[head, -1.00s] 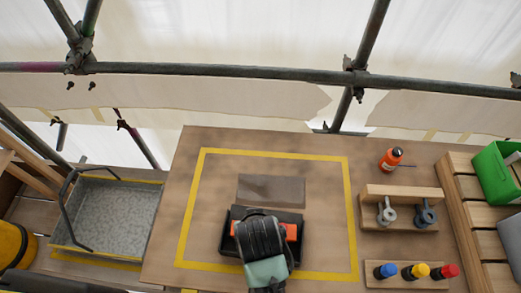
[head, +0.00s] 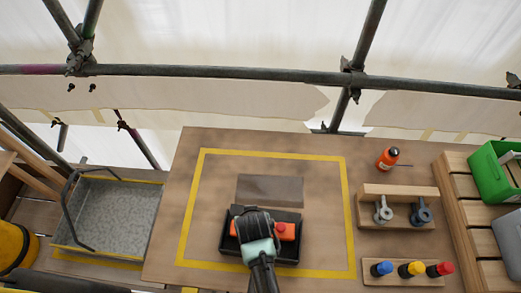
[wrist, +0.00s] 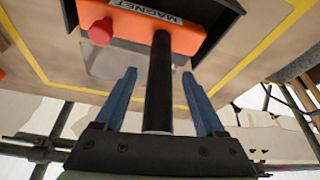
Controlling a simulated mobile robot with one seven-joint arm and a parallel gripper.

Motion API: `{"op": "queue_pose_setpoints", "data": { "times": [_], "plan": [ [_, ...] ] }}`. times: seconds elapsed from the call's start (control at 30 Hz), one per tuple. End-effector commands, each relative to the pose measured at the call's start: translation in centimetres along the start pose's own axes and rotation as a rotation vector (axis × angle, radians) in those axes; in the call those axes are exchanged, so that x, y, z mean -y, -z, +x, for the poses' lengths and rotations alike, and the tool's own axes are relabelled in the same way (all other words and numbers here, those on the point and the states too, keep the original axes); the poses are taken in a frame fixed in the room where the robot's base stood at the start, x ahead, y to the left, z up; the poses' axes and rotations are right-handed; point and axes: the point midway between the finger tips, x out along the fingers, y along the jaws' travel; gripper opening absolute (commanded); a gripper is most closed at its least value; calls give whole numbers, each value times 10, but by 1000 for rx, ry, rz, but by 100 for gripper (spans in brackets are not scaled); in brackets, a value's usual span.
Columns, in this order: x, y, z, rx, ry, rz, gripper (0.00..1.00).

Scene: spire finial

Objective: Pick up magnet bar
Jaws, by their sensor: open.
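The magnet bar is an orange block (head: 287,232) with a red knob, sitting in a black tray (head: 288,256) inside the yellow outline. In the wrist view the orange block (wrist: 150,32) carries the label MAGNET, and a black rod-like handle (wrist: 159,95) runs from it toward my palm. My gripper (wrist: 159,74) is open, with one blue finger on each side of the handle and visible gaps between. In the head view my gripper (head: 255,228) is over the bar and hides its middle; the fingertips are not visible there.
A dark flat plate (head: 270,189) lies just behind the tray. To the right are a wooden rack (head: 400,192) with shackles, an orange bottle (head: 388,159) and several coloured-cap markers (head: 411,269). A grey metal bin (head: 108,210) stands left. Scaffold poles (head: 220,69) cross behind.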

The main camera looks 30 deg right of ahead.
Motion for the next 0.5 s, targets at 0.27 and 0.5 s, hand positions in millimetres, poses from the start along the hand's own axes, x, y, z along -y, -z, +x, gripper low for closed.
{"op": "queue_pose_setpoints", "data": {
  "times": [0.27,0.5],
  "plan": [
    [0,0,7,0,-1,0,72],
    [0,0,7,0,0,0,47]
  ]
}}
